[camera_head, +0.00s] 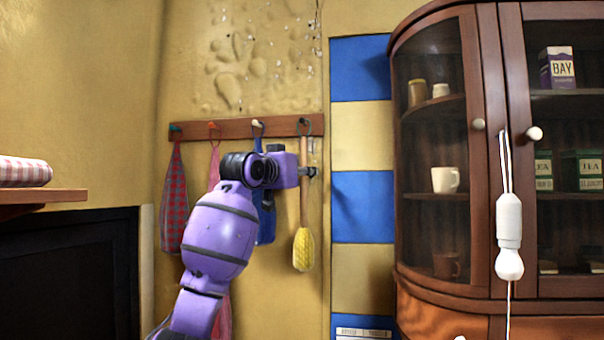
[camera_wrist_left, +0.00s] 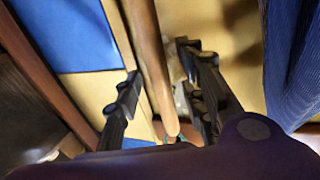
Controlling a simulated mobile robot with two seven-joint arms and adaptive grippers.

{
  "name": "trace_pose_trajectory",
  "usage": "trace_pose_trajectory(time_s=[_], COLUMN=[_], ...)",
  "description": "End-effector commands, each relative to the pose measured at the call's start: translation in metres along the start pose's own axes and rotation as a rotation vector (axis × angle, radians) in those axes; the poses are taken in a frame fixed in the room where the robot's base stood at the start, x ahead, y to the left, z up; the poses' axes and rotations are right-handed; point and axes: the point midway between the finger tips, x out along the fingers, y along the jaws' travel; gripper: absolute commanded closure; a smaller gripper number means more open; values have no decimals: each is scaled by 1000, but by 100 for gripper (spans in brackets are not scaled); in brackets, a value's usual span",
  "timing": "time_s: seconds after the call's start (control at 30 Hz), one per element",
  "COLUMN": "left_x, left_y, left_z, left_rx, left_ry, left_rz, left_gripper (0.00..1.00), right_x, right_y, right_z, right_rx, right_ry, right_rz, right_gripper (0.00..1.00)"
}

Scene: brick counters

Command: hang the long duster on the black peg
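The long duster has a yellow head (camera_head: 303,249) and a wooden handle (camera_head: 304,200). It hangs upright below the black peg (camera_head: 304,121) at the right end of the wooden rack (camera_head: 190,131). A dark loop at its top appears to be around that peg. My left gripper (camera_head: 312,172) is at the upper handle. In the left wrist view the handle (camera_wrist_left: 150,50) passes between the two fingers (camera_wrist_left: 160,95), with a visible gap on its left side, so the gripper is open around it.
A red checked cloth (camera_head: 173,205), a pink cloth (camera_head: 214,165) and a blue cloth (camera_head: 266,225) hang left of the duster. A glass-fronted cabinet (camera_head: 486,150) stands at the right. A shelf (camera_head: 50,197) juts in at the left.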

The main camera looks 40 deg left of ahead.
Motion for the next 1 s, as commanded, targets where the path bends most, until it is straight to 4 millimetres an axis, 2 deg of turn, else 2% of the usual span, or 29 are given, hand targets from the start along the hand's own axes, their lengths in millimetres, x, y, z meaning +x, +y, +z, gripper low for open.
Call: trace_pose_trajectory(time_s=[0.17, 0.27, 0.5, 0.7, 0.83, 1.0], left_x=[-4, -16, -67, -103, -115, -120], left_y=[0, 0, 0, 0, 0, 0], left_z=[0, 0, 0, 0, 0, 0], left_rx=[1, 2, 4, 3, 1, -1], left_ry=[0, 0, 1, 1, 0, 0], left_rz=[0, -1, -1, -1, 0, 1], left_gripper=[63, 63, 63, 63, 63, 63], right_x=[0, 0, 0, 0, 0, 0], right_y=[-1, 0, 0, 0, 0, 0], right_z=[-1, 0, 0, 0, 0, 0], right_rx=[3, 2, 1, 1, 0, 0], right_ry=[2, 1, 1, 0, 0, 0], right_rz=[0, 0, 0, 0, 0, 0], right_gripper=[100, 100, 100, 100, 100, 100])
